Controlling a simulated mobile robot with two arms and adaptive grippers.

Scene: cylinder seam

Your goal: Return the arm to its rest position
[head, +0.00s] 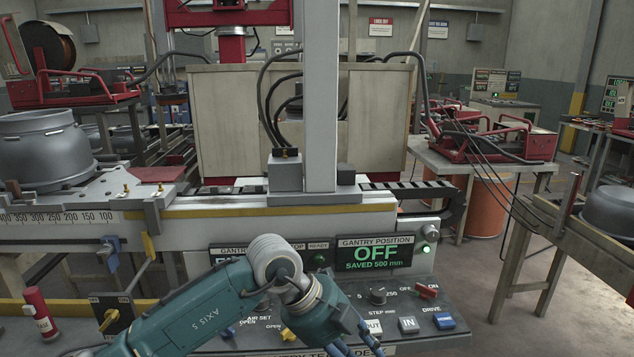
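My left arm (205,305), teal with a grey wrist joint, reaches in from the bottom left across the control panel (460,318). My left gripper (350,346) is at the bottom edge, low in front of the panel's OUT button (373,327). Its fingers are partly cut off, so I cannot tell whether they are open or shut, or touching anything. My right arm and gripper are not in view. The gantry display (376,252) reads "OFF" and "SAVED 500 mm".
The panel also has an IN button (408,324), a blue DRIVE switch (444,320), a black knob (377,294) and a red switch (427,291). A grey gantry column (320,100) stands behind. A red cylinder (40,313) is at left. Floor shows at right.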

